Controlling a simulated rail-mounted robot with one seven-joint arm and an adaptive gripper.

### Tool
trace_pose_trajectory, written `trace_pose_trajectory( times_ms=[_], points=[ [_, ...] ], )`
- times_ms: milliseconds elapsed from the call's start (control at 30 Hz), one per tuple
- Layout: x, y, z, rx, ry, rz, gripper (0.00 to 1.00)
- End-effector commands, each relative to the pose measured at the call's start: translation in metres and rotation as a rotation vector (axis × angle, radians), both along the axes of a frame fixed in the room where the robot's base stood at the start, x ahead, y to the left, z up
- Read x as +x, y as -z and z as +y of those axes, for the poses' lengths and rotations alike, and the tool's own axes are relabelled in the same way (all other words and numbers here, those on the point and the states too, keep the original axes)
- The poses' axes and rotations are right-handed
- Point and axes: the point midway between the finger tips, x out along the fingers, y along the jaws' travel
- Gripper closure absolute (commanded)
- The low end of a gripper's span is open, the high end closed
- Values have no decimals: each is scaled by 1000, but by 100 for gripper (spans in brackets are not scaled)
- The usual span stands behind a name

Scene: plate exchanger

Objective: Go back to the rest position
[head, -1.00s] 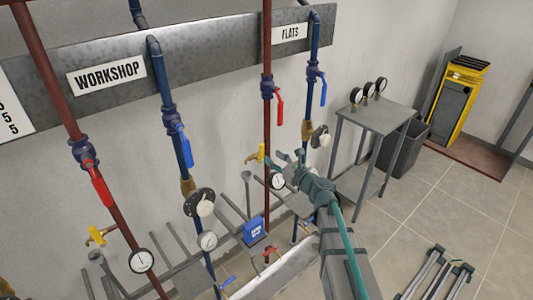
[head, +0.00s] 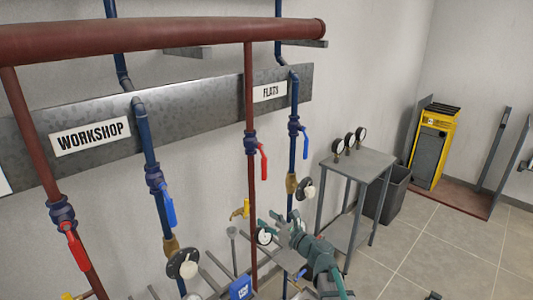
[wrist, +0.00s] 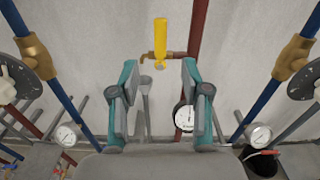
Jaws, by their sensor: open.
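My gripper (head: 283,220) is low in the middle of the head view, its teal fingers apart with nothing between them. In the wrist view its two fingers (wrist: 160,95) stand apart and empty. A tap with a yellow handle (wrist: 160,38) is on the red pipe ahead, beyond the fingertips. The tap also shows in the head view (head: 240,209), just left of my fingers. A round white gauge (wrist: 184,117) is seen beside the right finger. No contact between the fingers and the tap or gauge is visible.
Blue pipes (head: 148,140) and red pipes carry valves with red handles (head: 264,162) and blue handles (head: 305,143). A grey metal table (head: 358,164) with three gauges stands right of my gripper. A dark bin (head: 388,195) is behind it. Tiled floor at right is mostly clear.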

Motion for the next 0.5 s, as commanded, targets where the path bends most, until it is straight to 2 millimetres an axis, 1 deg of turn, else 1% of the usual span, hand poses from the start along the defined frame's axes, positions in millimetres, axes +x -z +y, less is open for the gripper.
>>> trace_pose_trajectory(
  times_ms=[67,133,167,233,267,300,367,400,467,500],
  points=[
    [-3,3,3,-69,-19,-51,53],
    [-9,11,8,-186,-56,-118,53],
    [-13,16,10,-250,-78,-152,53],
    [-26,35,15,-422,-146,-234,53],
    [-33,48,16,-498,-180,-264,53],
    [-43,69,17,-598,-233,-301,53],
    [-61,103,17,-743,-324,-349,53],
    [-74,127,15,-831,-388,-376,53],
    [-95,162,10,-952,-493,-411,53],
    [-109,186,6,-1024,-565,-433,53]
  ],
)
